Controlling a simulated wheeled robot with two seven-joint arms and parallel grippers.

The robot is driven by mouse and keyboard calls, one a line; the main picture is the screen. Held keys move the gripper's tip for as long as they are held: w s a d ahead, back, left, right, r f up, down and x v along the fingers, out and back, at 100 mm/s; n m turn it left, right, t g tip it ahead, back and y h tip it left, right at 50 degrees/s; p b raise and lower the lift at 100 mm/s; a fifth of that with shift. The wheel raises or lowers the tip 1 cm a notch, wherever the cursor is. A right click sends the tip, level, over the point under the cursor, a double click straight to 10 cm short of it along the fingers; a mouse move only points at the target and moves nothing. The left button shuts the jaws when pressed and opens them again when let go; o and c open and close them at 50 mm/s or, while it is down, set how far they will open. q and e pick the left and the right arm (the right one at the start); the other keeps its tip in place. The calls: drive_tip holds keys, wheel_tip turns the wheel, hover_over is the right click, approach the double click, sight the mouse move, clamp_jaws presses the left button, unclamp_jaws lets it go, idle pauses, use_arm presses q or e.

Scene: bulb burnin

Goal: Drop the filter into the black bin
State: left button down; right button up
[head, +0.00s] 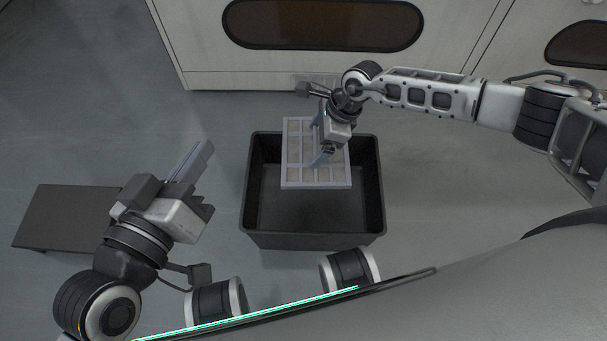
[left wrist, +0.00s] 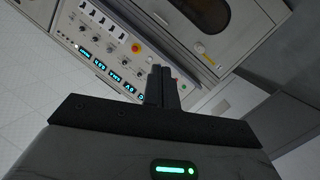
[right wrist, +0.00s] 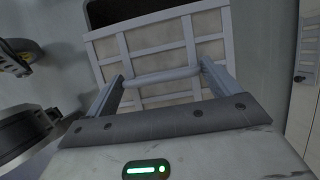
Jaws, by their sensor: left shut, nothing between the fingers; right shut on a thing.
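The filter (head: 297,172) is a flat panel with a pale grey frame, a grid of bars and beige cells. In the head view it is above the back part of the open black bin (head: 311,240). My right gripper (head: 321,158) is shut on the filter's handle bar. The right wrist view shows the filter (right wrist: 200,55) beyond the fingers and its bar (right wrist: 162,77) between them. The bin's inside looks empty where it shows. My left gripper (head: 201,150) is shut and empty, left of the bin; its closed fingers show in the left wrist view (left wrist: 162,80).
A dark low platform (head: 62,217) stands on the floor at the left. A pale cabinet with a dark oval window (head: 322,24) stands behind the bin. The left wrist view shows a control panel (left wrist: 115,50) with switches and lit readouts. The grey floor right of the bin is clear.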

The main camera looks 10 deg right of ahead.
sight(320, 147)
drive_tip(key=shift+w+f, duration=0.1)
drive_tip(key=shift+w, duration=0.2)
drive_tip(key=shift+w+f+b, duration=0.1)
drive_tip(key=shift+f+b, duration=0.2)
drive_tip(key=shift+b, duration=0.1)
drive_tip(key=shift+s+f+b, duration=0.2)
drive_tip(key=shift+f+b, duration=0.85)
drive_tip(key=shift+f, duration=0.05)
wheel_tip(320, 147, down, 2)
drive_tip(key=shift+f+b, duration=0.15)
drive_tip(key=shift+b, duration=0.85)
drive_tip(key=shift+f, duration=0.3)
use_arm(q)
wheel_tip(320, 147, up, 6)
drive_tip(key=w+m+t+h, duration=0.2)
drive_tip(key=m+t, duration=0.1)
drive_tip(key=t, duration=0.1)
drive_tip(key=shift+w+a+r+h, duration=0.2)
drive_tip(key=shift+w+a+h, duration=0.1)
drive_tip(key=shift+w+h, duration=0.1)
use_arm(e)
drive_tip(key=o, duration=0.8)
